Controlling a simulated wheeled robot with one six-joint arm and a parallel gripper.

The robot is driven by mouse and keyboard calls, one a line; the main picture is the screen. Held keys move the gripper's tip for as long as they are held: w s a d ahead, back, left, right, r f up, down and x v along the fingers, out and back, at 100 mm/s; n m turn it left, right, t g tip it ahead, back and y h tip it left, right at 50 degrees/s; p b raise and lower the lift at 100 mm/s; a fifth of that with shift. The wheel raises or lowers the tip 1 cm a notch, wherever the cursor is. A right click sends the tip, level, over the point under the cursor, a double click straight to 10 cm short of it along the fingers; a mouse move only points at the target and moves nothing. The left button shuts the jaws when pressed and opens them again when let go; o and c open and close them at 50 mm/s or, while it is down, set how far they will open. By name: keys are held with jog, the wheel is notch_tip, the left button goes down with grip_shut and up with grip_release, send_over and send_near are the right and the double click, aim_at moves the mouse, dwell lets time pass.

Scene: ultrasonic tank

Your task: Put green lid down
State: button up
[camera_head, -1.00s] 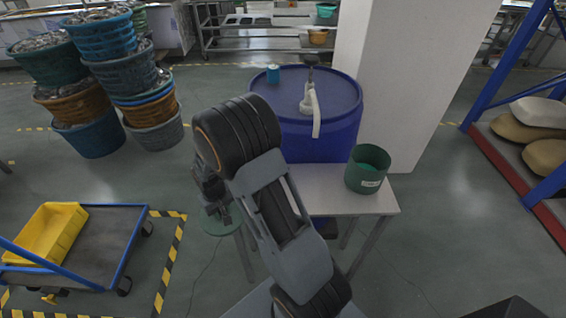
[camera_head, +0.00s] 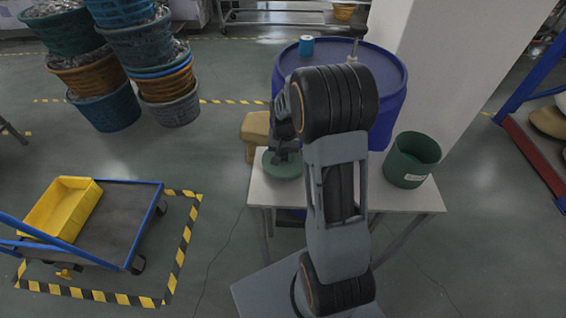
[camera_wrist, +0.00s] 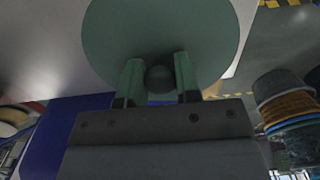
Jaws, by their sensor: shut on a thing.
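The green lid (camera_head: 280,168) is a flat round disc at the left end of the small white table (camera_head: 405,199). My gripper (camera_head: 285,150) is above it and shut on its round knob, which shows between the two fingers in the wrist view (camera_wrist: 159,80). The lid's disc (camera_wrist: 165,28) fills the top of the wrist view, close to the pale tabletop. I cannot tell whether it touches the table. A green pot (camera_head: 412,160), open at the top, stands on the table's right side. My arm hides the middle of the table.
A blue drum (camera_head: 392,100) with a small blue-green cup (camera_head: 306,45) on top stands behind the table. A yellow stool (camera_head: 256,128) is behind the table's left end. A trolley with a yellow bin (camera_head: 62,208) and stacked baskets (camera_head: 170,85) stand left. A white pillar (camera_head: 460,60) rises behind right.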

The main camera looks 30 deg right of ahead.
aim_at(284, 163)
jog(key=shift+f, duration=1.9)
jog(key=shift+f, duration=0.2)
jog(key=o, duration=0.9)
jog(key=shift+o, duration=0.2)
